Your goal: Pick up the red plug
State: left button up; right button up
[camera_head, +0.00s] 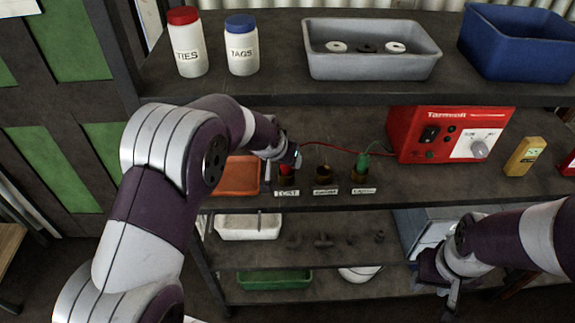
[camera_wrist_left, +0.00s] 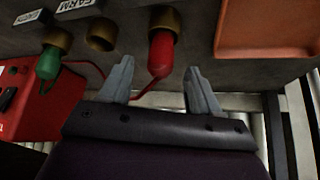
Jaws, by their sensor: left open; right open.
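The red plug (camera_head: 285,169) sits in the leftmost of three brass sockets on the middle shelf, and a red cable runs from it. In the left wrist view the red plug (camera_wrist_left: 161,53) stands in its socket, just beyond the gap between my fingertips. My left gripper (camera_wrist_left: 160,82) is open with one finger on each side of the plug's line, apart from it. In the head view my left gripper (camera_head: 292,157) partly hides the plug. My right gripper (camera_head: 437,287) is open and empty at the lower right, away from the plug.
A green plug (camera_head: 362,162) sits in the right socket; the middle brass socket (camera_head: 324,174) is empty. An orange tray (camera_head: 236,178) lies close left of the sockets. A red power box (camera_head: 450,134) stands right. The upper shelf (camera_head: 270,85) overhangs the sockets.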

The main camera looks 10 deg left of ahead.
pick_arm(q)
jog(key=x, duration=0.4)
jog(key=shift+f, duration=0.1)
jog(key=shift+s, duration=0.15)
jog(key=c, duration=1.1)
